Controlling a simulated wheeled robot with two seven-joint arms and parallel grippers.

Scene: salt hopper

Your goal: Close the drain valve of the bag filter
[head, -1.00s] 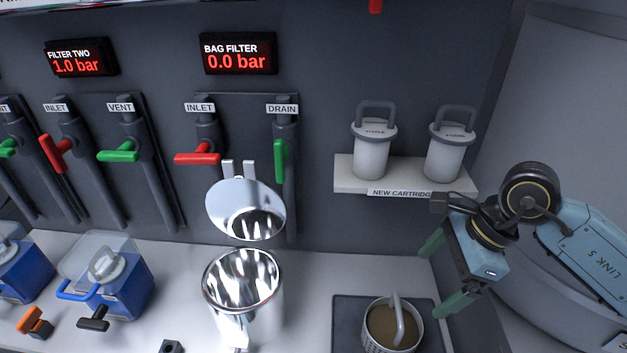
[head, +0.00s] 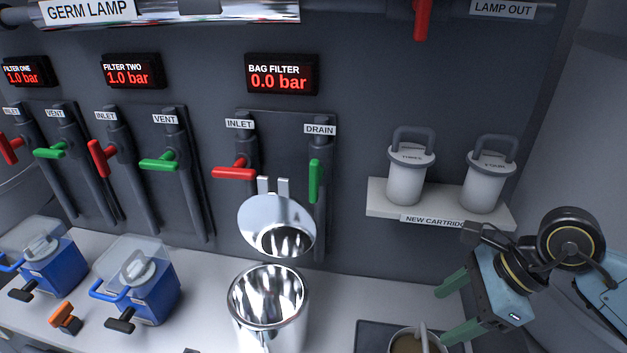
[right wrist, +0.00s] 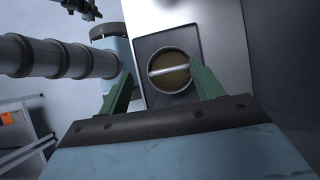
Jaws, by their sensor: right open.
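The bag filter's drain valve has a green handle (head: 314,181) under the DRAIN label (head: 320,129). The handle hangs vertically, in line with its pipe. The red inlet handle (head: 234,173) beside it lies crosswise. The bag filter's steel vessel (head: 268,300) stands below with its shiny lid (head: 277,225) raised; the display (head: 281,75) reads 0.0 bar. My right gripper (head: 442,315) is open and empty, well to the right of and below the drain handle. Its green fingers also show in the right wrist view (right wrist: 158,85). My left gripper is not in view.
A basket with a bar handle (head: 418,340) sits on a dark mat at the front right; it also shows in the right wrist view (right wrist: 170,71). Two white cartridges (head: 405,180) stand on a shelf (head: 385,205). Blue filter housings (head: 150,290) stand left. Counter between vessel and mat is clear.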

